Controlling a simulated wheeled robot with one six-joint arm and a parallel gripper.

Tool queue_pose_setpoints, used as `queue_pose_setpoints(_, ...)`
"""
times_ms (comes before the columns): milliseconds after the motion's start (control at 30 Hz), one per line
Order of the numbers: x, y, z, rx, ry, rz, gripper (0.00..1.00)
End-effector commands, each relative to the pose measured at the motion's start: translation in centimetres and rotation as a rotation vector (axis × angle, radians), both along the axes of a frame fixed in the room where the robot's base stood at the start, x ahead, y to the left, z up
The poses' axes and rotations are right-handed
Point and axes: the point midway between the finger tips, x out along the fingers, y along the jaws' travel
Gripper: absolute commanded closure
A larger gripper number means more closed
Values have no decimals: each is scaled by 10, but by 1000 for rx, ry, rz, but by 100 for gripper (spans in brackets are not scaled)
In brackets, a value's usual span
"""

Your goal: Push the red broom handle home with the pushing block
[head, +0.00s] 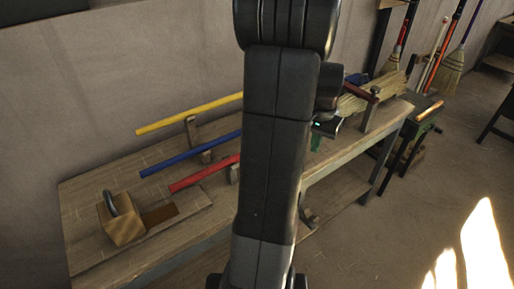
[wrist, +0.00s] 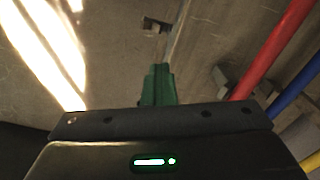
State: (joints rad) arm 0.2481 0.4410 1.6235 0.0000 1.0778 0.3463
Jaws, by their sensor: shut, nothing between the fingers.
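The red broom handle (head: 205,173) lies along the workbench in the head view, its near end free and its far part hidden behind my arm. It also crosses the right of the wrist view (wrist: 275,48). The pushing block (head: 122,224), a wooden block with a dark curved grip, sits at the left end of the bench, apart from the handle. My gripper (wrist: 157,85) has green fingers, shut and empty, left of the red handle in the wrist view. In the head view it is mostly hidden behind my arm.
Blue (head: 190,155) and yellow (head: 190,113) handles lie beside the red one on wooden supports (head: 193,138). A straw bundle (head: 358,100) lies at the far end of the bench (head: 85,205). Finished brooms (head: 451,70) lean on the wall.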

Motion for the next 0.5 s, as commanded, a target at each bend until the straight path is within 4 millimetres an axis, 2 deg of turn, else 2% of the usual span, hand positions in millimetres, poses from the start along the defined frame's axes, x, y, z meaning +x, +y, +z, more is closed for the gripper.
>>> queue_pose_setpoints(500, 9, -13, 0, 0, 0, 0, 100)
